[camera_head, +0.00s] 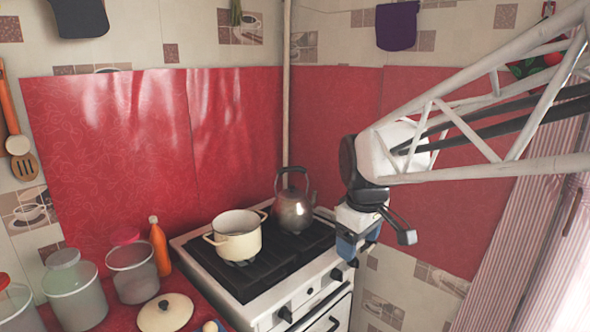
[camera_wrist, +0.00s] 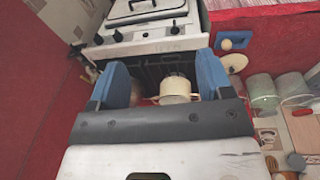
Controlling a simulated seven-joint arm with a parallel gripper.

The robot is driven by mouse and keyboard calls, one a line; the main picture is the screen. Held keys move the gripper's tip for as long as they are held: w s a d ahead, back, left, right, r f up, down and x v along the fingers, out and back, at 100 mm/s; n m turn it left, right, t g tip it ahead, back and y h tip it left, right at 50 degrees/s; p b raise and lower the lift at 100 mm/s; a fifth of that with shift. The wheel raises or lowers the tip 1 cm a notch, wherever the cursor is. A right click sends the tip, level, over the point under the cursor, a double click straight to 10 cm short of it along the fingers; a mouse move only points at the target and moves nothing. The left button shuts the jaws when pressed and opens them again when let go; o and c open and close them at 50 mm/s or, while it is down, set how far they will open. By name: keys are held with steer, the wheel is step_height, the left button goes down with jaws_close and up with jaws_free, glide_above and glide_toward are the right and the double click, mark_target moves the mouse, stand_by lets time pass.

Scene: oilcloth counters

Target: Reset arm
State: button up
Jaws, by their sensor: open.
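My gripper (camera_head: 368,242) hangs in front of the right side of the stove in the head view, at the end of my white truss arm. In the wrist view my gripper (camera_wrist: 162,82) shows two blue fingers spread apart with nothing held between them. Beyond the fingers, the wrist view shows the cream pot (camera_wrist: 175,88) and the stove (camera_wrist: 150,40). The gripper appears apart from the pot and the kettle.
The cream pot (camera_head: 238,242) and a dark metal kettle (camera_head: 294,212) stand on the white stove (camera_head: 217,287). An orange bottle (camera_head: 160,248), glass jars (camera_head: 133,275) and a pot lid (camera_head: 165,314) stand left on the red counter. Red-panelled walls (camera_head: 110,150) close the back. A striped curtain (camera_head: 500,260) hangs right.

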steer(key=s+d+f+m, duration=0.3)
steer(key=s+m, duration=0.1)
steer(key=s, duration=0.6)
steer(key=s+d+f+m, duration=0.3)
steer(key=s+m, duration=0.2)
steer(key=s, duration=0.5)
steer(key=shift+s+t, duration=0.15)
steer(key=shift+t, duration=0.25)
